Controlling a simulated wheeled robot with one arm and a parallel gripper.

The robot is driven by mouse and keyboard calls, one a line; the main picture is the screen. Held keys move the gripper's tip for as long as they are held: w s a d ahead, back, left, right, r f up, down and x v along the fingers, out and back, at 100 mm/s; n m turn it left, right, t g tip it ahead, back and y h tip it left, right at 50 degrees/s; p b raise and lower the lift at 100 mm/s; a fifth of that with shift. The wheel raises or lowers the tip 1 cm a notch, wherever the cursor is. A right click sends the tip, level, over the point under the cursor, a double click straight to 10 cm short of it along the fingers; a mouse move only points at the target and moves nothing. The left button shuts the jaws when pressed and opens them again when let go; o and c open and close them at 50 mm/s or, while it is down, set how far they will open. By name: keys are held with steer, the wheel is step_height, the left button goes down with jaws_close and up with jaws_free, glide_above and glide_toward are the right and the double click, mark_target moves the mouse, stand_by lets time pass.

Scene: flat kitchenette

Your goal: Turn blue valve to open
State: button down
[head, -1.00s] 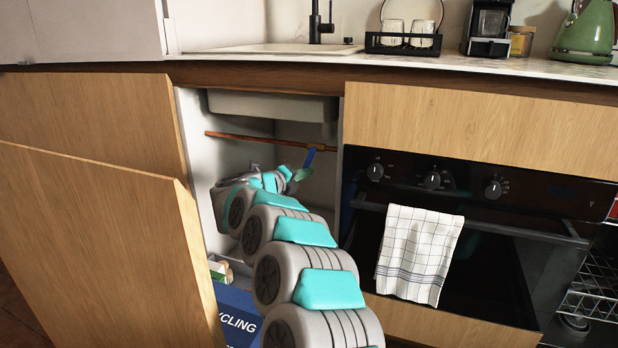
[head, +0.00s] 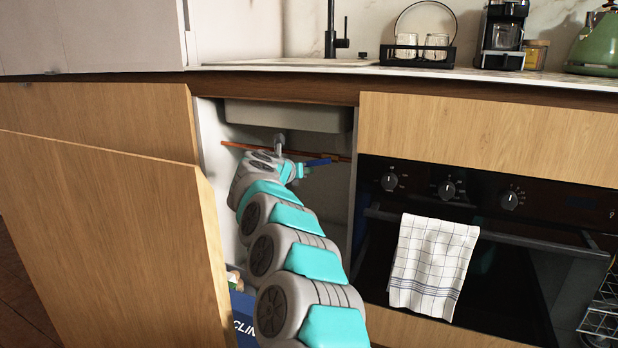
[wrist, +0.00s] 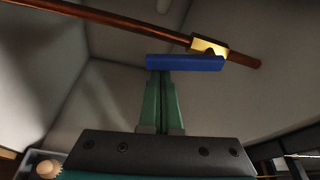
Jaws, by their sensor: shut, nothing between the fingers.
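The blue valve handle (wrist: 185,62) sits by the brass valve body (wrist: 208,46) on a copper pipe (wrist: 120,20) under the sink. In the head view the blue handle (head: 318,162) lies nearly level, roughly along the copper pipe (head: 240,146). My gripper (wrist: 165,73) has its green fingers pressed together with nothing between them. Its tips are at the handle's lower edge, near the left half; I cannot tell if they touch. In the head view my gripper (head: 300,170) is inside the cabinet, just left of the handle.
An open wooden cabinet door (head: 110,220) stands at the left of the opening. The oven (head: 480,240) with a hanging towel (head: 433,265) is to the right. The sink basin (head: 288,115) is above the pipe. A blue recycling box (head: 243,318) stands low in the cabinet.

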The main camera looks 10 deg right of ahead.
steer(key=shift+w+a+r+m, duration=0.15)
steer(key=shift+r+m, duration=0.25)
steer(key=shift+r, duration=0.2)
steer(key=shift+a+r, duration=0.1)
steer(key=shift+r, duration=0.05)
stand_by(0.4)
